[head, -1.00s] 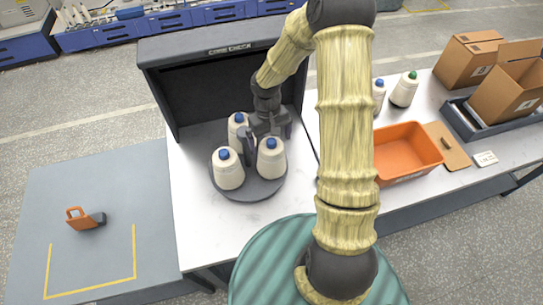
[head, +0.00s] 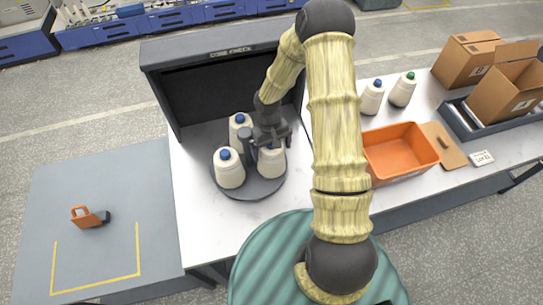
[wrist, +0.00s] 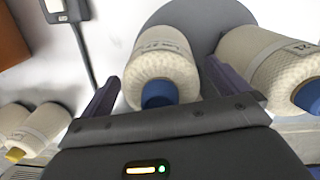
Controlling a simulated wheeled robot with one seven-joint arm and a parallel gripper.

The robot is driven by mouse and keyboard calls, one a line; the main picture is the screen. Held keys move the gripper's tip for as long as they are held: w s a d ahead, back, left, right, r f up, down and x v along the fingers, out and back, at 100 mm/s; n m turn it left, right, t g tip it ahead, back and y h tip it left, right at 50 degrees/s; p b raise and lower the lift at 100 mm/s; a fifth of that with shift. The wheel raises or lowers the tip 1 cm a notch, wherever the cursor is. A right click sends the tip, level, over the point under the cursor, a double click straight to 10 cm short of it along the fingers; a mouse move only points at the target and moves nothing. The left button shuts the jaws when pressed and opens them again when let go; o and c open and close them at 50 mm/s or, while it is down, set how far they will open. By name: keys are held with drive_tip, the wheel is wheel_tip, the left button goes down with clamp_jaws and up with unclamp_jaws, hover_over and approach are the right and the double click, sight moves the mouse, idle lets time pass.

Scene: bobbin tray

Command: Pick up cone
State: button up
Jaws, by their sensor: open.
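Three cream cones with blue tops stand on a round grey turntable (head: 262,193). They are a front-left cone (head: 230,170), a back-left cone (head: 238,130) and a right cone (head: 271,163). My gripper (head: 270,143) is at the top of the right cone and partly hides its blue top. In the wrist view my gripper (wrist: 163,92) is open, with one cone (wrist: 162,60) between its two fingers and a clear gap at the fingers. A second cone (wrist: 265,65) is just outside the right finger.
A dark hood (head: 215,75) labelled CONE CHECK stands behind the turntable. To the right are more cones (head: 371,98), an orange bin (head: 400,152) and cardboard boxes (head: 508,92). The white table front (head: 205,222) is clear.

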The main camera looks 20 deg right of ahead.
drive_tip(key=c, duration=1.6)
drive_tip(key=shift+o, duration=0.2)
drive_tip(key=shift+r, duration=0.15)
wheel_tip(320, 180, up, 28)
drive_tip(key=b, duration=0.5)
drive_tip(key=shift+b, duration=0.4)
